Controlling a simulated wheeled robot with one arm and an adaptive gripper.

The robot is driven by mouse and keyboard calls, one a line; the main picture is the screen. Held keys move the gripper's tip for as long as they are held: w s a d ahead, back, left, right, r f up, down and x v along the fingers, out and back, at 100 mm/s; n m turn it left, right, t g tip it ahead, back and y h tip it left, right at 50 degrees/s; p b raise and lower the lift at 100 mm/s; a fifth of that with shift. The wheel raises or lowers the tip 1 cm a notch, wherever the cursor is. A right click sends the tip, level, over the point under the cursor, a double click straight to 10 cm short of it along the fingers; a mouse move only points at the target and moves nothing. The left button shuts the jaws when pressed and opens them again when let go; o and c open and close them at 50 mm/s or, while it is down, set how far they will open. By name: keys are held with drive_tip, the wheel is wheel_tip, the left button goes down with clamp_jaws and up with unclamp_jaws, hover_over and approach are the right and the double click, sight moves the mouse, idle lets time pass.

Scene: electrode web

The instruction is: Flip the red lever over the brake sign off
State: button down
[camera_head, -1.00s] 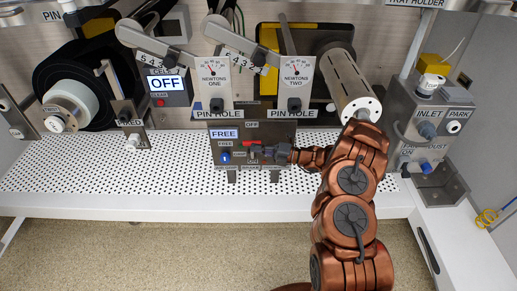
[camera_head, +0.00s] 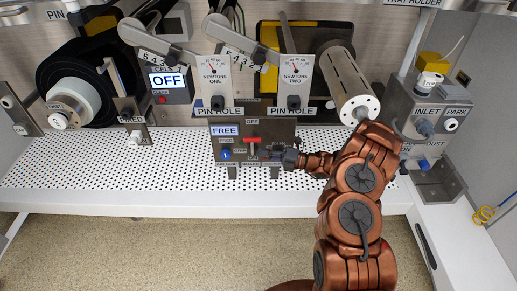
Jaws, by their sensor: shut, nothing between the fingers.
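The red lever (camera_head: 252,140) is on the grey control panel (camera_head: 240,115) below the two gauges. Its red handle looks roughly level, below a small "OFF" label; the lettering beneath it is too small to read. My gripper (camera_head: 272,154) is shut and empty. It is just right of and slightly below the lever, in front of the panel's lower right part, and looks apart from the red handle. The gripper hides some of the panel's lower right.
A "FREE" display (camera_head: 225,131) and a blue knob (camera_head: 227,155) are left of the lever. Two "PIN HOLE" gauge plates (camera_head: 213,80) stand above. A perforated white shelf (camera_head: 90,175) lies clear to the left. A grey box marked "INLET" (camera_head: 405,105) stands at right.

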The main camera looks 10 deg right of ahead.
drive_tip(key=v, duration=0.7)
drive_tip(key=shift+s+d+p, duration=0.25)
drive_tip(key=shift+d+p, duration=0.05)
drive_tip(key=shift+p, duration=0.1)
drive_tip(key=shift+r, duration=0.15)
